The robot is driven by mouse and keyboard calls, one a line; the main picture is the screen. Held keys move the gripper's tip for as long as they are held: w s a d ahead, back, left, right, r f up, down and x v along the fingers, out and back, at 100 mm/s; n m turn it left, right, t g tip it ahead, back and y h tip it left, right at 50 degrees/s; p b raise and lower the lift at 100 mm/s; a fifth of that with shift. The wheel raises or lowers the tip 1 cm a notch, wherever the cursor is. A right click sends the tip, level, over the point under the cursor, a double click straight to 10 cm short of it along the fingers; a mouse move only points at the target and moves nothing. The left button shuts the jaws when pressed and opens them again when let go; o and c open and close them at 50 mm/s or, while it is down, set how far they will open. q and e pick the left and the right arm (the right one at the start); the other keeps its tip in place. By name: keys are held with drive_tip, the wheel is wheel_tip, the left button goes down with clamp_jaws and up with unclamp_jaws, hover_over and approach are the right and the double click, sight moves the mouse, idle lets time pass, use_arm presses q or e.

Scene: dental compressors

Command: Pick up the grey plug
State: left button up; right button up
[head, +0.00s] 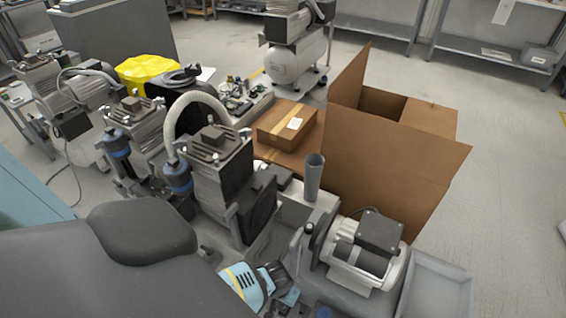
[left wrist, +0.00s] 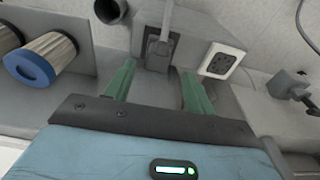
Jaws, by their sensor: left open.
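A grey plug (left wrist: 158,50), with its cord running up, shows in the left wrist view beyond my left gripper (left wrist: 157,72). The gripper's two green fingers are open, one on each side of the plug in the picture. I see no finger touching it; the exact gap in depth is hard to tell. Part of the plug's surroundings is hidden behind the gripper's body. In the head view my left gripper (head: 277,280) reaches down at the bottom centre, and I cannot make out the plug there. My right gripper is not in view.
Blue-ended filters (left wrist: 36,68) lie left. In the head view a grey tube (head: 314,178), a motor (head: 362,250), a compressor unit (head: 218,170) and an open cardboard box (head: 390,165) crowd around the gripper.

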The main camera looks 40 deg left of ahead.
use_arm(q)
drive_tip(key=f+b, duration=0.1)
drive_tip(key=f, duration=0.1)
drive_tip(key=f+b, duration=0.1)
drive_tip(key=f, duration=0.1)
drive_tip(key=shift+w+d+f+b, duration=0.1)
drive_tip(key=shift+w+d+b, duration=0.1)
drive_tip(key=shift+b, duration=0.1)
drive_tip(key=shift+f, duration=0.35)
drive_tip(key=shift+w+a+f, duration=0.1)
drive_tip(key=c, duration=0.9)
drive_tip(key=shift+c, duration=0.2)
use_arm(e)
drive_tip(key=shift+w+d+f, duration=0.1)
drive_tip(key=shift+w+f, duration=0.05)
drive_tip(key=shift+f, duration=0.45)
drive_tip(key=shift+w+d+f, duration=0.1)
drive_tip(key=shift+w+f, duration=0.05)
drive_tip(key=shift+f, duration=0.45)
